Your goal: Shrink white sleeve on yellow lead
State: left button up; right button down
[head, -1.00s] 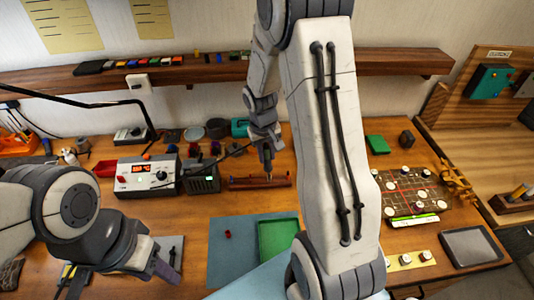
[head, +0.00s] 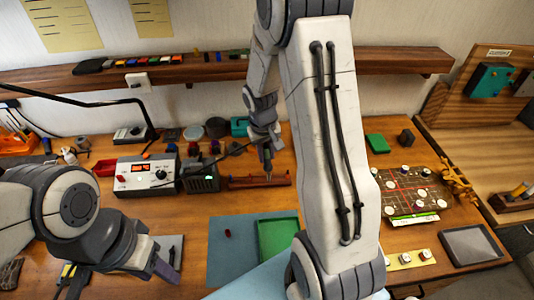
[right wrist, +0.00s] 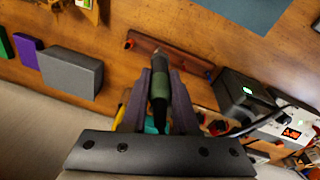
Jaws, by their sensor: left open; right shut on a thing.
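My right gripper (head: 267,158) is shut on a dark pen-like tool with a green band (right wrist: 159,85), over the long reddish-brown wooden rack (head: 240,183). In the right wrist view the gripper (right wrist: 160,82) has one finger on each side of the tool, whose narrow end points away. I cannot tell whether the tool touches the rack. My left gripper (head: 166,262) is open and empty at the lower left, above the bench. I cannot make out the white sleeve or the yellow lead for certain; the brown board (head: 410,192) at right carries several white round pieces.
A white station with a red display (head: 147,175) and a black box with a green light (head: 202,178) stand left of the rack. A blue-grey mat (head: 222,262) and green tray (head: 275,238) lie in front. A grey tray (head: 470,245) is at right.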

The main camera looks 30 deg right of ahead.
dwell(0.5)
jog(key=shift+s+a+r+p, duration=0.1)
jog(key=shift+s+r+p, duration=0.05)
jog(key=shift+r+p, duration=0.95)
jog(key=shift+s+a+r+p, duration=0.15)
jog(key=shift+r+p, duration=0.65)
jog(key=shift+r, duration=0.45)
jog(key=shift+s+r+p, duration=0.15)
jog(key=shift+r+p, duration=0.8)
jog(key=shift+r, duration=0.25)
jog(key=shift+f, duration=0.1)
